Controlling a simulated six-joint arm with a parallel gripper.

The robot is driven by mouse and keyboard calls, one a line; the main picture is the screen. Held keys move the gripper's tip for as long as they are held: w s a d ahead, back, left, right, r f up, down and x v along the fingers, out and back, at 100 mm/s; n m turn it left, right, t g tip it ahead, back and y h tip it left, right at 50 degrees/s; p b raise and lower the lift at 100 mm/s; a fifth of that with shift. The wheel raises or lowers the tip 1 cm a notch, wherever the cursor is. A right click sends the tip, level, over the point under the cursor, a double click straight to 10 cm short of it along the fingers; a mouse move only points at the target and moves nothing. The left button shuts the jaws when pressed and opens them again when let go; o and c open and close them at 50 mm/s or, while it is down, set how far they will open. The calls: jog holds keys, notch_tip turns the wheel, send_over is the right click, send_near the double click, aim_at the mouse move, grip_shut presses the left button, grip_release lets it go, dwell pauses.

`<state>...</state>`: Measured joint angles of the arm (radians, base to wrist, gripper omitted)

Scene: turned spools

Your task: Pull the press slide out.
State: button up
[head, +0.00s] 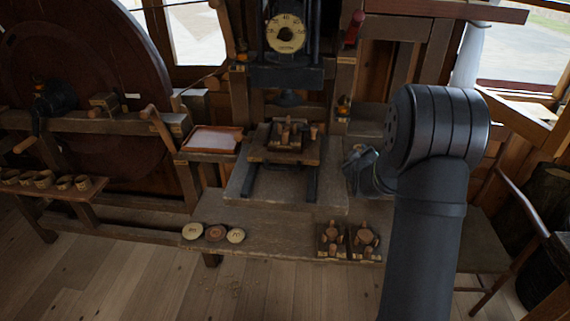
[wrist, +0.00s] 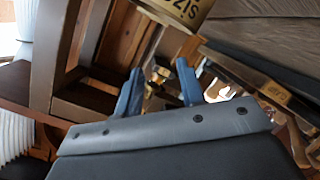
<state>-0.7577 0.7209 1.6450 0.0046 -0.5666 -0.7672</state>
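The press slide (head: 258,155) is a wooden board at the back end of two dark rails (head: 311,185), below the press head (head: 287,77) in the head view. A dark block with several small turned wooden pieces (head: 285,138) sits on it. My gripper (head: 357,152) is to the right of the slide and apart from it, partly hidden behind my arm. In the wrist view its two blue fingers (wrist: 159,70) stand apart with nothing held between them. The slide cannot be made out in the wrist view.
A round dial (head: 286,34) tops the press. A reddish tray (head: 212,139) stands left of the slide. Three discs (head: 215,233) and two dark holders with wooden pegs (head: 333,240) lie along the bench's front edge. The rails in front of the slide are clear.

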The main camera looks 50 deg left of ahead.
jog(key=a+g+h, duration=0.1)
jog(key=a+r+n+g+h, duration=0.1)
jog(key=a, duration=0.1)
jog(key=shift+s+a+n+g, duration=0.1)
jog(key=shift+a+n+g, duration=0.2)
jog(key=shift+g, duration=0.1)
jog(key=s+a+r+n+g+h, duration=0.1)
jog(key=s+a+r+n+g, duration=0.1)
jog(key=s+a+g, duration=0.1)
jog(key=n+g+h, duration=0.3)
jog(key=n+g, duration=0.4)
send_near(285, 168)
jog(key=x, duration=0.8)
jog(key=shift+s+a+r, duration=0.1)
jog(key=shift+s+a, duration=0.1)
jog(key=shift+a, duration=0.2)
jog(key=shift+c, duration=0.5)
grip_shut()
